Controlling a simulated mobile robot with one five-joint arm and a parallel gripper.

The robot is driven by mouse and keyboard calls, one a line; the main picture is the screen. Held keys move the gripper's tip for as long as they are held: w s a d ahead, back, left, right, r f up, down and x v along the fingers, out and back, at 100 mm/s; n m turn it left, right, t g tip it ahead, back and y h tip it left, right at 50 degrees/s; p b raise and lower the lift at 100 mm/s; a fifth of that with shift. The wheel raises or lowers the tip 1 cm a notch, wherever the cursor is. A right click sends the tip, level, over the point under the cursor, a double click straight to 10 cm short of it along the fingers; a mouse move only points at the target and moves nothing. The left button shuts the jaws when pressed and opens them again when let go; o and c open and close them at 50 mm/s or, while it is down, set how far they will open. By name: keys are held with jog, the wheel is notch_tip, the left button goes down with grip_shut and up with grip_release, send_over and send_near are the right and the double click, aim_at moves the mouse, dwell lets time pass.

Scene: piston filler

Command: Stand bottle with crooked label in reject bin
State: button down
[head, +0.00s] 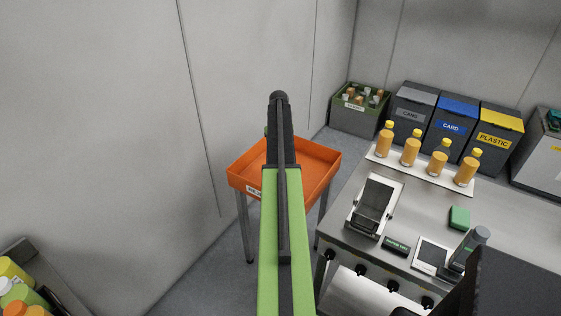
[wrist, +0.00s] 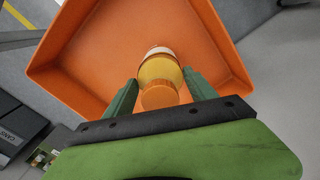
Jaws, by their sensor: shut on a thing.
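The reject bin is an orange tray (head: 318,165) on legs, left of the steel counter. Its front label is partly hidden by my arm. In the wrist view the orange bin (wrist: 95,55) lies around and beyond my gripper (wrist: 160,78). The green fingers are shut on a bottle (wrist: 158,70) with an orange cap toward the camera and a pale band at its far end. The bottle is inside the bin's outline; I cannot tell whether it touches the floor. Whether its label is crooked does not show. My arm hides the bottle in the head view.
Several yellow-capped orange bottles (head: 411,148) stand in a row on the counter (head: 420,205). A green crate of bottles (head: 359,110) and grey, blue and yellow-lidded bins (head: 451,122) stand behind. A wall is close on the left. The bin floor around the bottle looks empty.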

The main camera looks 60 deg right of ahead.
notch_tip(320, 180, down, 4)
jog(key=b, duration=0.4)
jog(key=shift+f, duration=0.1)
jog(key=shift+c, duration=1.4)
grip_release()
notch_tip(320, 180, up, 12)
jog(key=p, duration=1.2)
jog(key=shift+r, duration=0.25)
jog(key=shift+f, duration=0.1)
